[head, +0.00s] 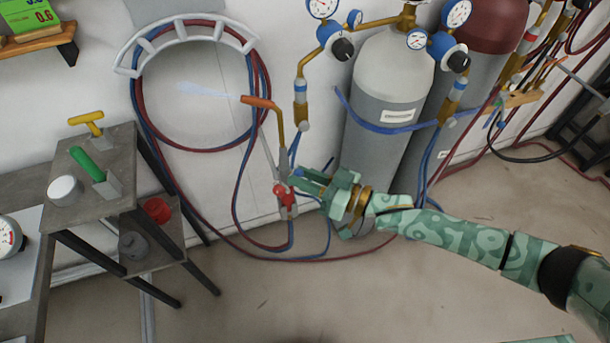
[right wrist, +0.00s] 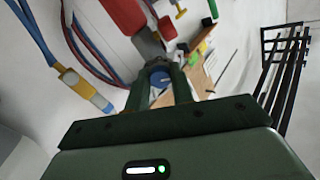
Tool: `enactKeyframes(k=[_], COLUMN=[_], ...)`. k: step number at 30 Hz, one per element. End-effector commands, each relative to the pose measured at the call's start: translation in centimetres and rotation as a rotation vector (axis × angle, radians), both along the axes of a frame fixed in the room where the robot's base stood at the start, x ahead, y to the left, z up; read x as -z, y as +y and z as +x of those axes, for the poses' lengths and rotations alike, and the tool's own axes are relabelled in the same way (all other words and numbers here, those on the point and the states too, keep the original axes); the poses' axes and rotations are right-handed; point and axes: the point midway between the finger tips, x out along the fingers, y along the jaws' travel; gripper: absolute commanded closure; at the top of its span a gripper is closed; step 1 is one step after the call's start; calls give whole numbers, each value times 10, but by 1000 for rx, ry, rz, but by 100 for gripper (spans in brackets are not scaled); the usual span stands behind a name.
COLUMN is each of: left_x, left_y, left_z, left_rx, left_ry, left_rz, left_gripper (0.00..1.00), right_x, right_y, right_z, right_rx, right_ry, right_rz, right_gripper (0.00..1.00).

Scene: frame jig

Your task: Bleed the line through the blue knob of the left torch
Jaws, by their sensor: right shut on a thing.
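The left torch (head: 281,138) hangs upright against the wall, with an orange tip, a brass neck and a grey body. A faint pale streak (head: 205,90) extends left from its tip. Its red knob (head: 285,196) sits low on the body. Its blue knob (right wrist: 159,82) shows between my right gripper's two fingers (right wrist: 159,90) in the right wrist view; in the head view it is mostly hidden. My right gripper (head: 308,182) reaches in from the right and is shut on the blue knob. My left gripper is in neither view.
A grey gas cylinder (head: 385,110) with gauges stands just behind my right arm. Red and blue hoses (head: 240,225) loop from a wall rack (head: 185,30) to the torch. A small grey table (head: 115,165) holding several tools stands at left. The floor in front is clear.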

Motion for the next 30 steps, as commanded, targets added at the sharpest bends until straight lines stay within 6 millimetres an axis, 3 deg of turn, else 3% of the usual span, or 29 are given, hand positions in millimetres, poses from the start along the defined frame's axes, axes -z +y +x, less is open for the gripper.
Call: enactKeyframes(k=[15, 30], left_x=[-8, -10], left_y=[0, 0], left_z=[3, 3], left_rx=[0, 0], left_ry=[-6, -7], left_rz=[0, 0], left_gripper=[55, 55], right_x=[0, 1], right_y=[-1, -1], right_z=[1, 1], right_rx=[2, 0], right_ry=[-367, -498], right_rz=[-192, -260], right_gripper=[99, 99])
